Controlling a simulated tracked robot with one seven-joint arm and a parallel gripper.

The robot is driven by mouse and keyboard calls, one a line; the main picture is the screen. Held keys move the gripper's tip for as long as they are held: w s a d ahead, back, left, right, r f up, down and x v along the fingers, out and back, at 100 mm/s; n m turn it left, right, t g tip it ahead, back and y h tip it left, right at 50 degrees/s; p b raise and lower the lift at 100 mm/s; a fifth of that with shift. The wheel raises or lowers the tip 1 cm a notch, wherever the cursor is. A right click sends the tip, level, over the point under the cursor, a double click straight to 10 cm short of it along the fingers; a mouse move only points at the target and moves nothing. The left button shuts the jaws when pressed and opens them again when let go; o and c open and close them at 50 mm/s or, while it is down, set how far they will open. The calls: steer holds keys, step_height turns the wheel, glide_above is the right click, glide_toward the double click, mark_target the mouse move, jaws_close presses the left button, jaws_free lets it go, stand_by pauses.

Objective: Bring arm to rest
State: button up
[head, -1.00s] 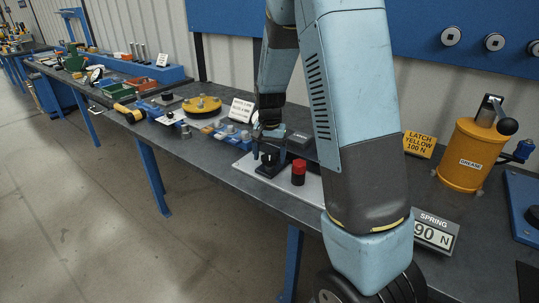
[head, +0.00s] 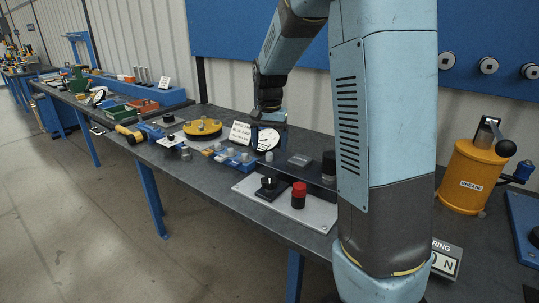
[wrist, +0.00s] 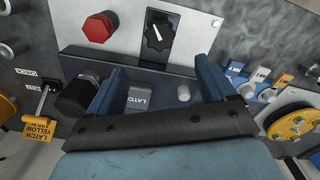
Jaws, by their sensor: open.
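My gripper (head: 268,122) hangs above the bench, pointing down, near the dial gauge and the white sign. In the wrist view my gripper (wrist: 160,88) has its two blue fingers spread wide with nothing held between them.
The workbench (head: 215,185) carries a red-capped button (head: 299,194), a yellow disc (head: 203,127), a dial gauge (head: 265,140) and a white sign (head: 240,132). A yellow grease can (head: 466,178) stands at the right. A blue wall panel (head: 260,35) is behind. The air above the bench's left part is clear.

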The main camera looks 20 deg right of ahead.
steer(key=shift+r, duration=0.45)
steer(key=s+r+n+t, duration=0.2)
steer(key=s+r, duration=0.1)
steer(key=s, duration=0.6)
steer(key=s+r+n+t, duration=0.1)
steer(key=s+r+n, duration=0.1)
steer(key=s, duration=0.8)
steer(key=s+r+n+t, duration=0.2)
steer(key=s+r, duration=0.2)
steer(key=s, duration=0.5)
steer(key=shift+s+r+t, duration=0.15)
steer(key=shift+r+t, duration=0.15)
